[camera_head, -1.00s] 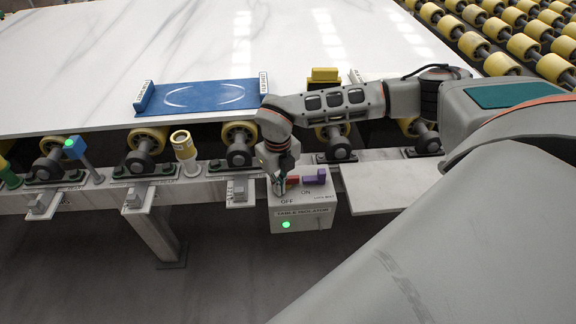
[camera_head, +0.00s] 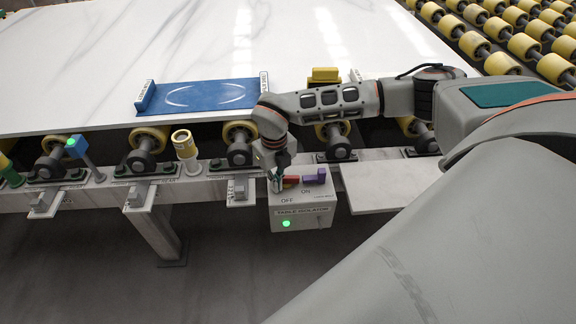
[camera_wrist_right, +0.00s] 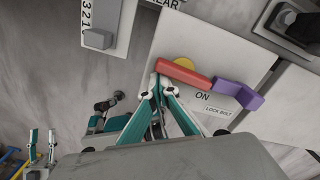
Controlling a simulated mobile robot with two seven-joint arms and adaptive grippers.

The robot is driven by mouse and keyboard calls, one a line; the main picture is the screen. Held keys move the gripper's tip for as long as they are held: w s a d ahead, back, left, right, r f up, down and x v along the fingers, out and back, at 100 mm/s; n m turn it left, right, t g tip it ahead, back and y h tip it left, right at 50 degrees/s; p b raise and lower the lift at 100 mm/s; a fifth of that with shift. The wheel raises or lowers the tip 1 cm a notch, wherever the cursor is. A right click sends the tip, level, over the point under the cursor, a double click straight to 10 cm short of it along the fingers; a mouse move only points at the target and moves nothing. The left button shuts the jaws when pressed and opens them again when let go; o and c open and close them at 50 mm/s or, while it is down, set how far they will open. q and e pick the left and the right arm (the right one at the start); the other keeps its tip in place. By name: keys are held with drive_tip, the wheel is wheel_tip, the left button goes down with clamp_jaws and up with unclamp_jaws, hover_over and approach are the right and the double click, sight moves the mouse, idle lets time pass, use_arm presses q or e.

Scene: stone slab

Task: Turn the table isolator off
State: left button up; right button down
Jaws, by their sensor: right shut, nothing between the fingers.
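The table isolator is a pale box (camera_head: 300,214) with a green lamp on its front and OFF and ON marks on top. A red handle (camera_head: 291,182) lies on it, pointing toward the OFF side, left of a purple block (camera_head: 314,178). The wrist view shows the red handle (camera_wrist_right: 183,72) over a yellow disc, and the purple block (camera_wrist_right: 240,93). My right gripper (camera_head: 276,187) is shut and empty at the handle's left end; contact is unclear. Its tips (camera_wrist_right: 160,78) partly hide the top. My left gripper (camera_wrist_right: 42,140) seems to show only in the wrist view, its fingers apart.
A white slab (camera_head: 150,60) lies on yellow rollers behind, with a blue plate (camera_head: 208,94) on it. Small switches (camera_head: 240,190) on brackets and a blue-topped post (camera_head: 76,147) line the rail at left. Floor space lies in front.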

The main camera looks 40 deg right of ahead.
drive_tip(key=shift+w, duration=0.65)
drive_tip(key=shift+w+d, duration=0.25)
drive_tip(key=shift+w, duration=0.3)
drive_tip(key=shift+w+d+p, duration=0.35)
drive_tip(key=shift+w+d, duration=0.25)
drive_tip(key=shift+d, duration=0.05)
idle(0.5)
drive_tip(key=shift+r, duration=0.1)
wheel_tip(320, 180, up, 4)
drive_tip(key=p, duration=0.3)
drive_tip(key=shift+r, duration=0.1)
wheel_tip(320, 180, up, 4)
drive_tip(key=p, duration=0.3)
drive_tip(key=shift+p, duration=0.4)
drive_tip(key=shift+f, duration=0.2)
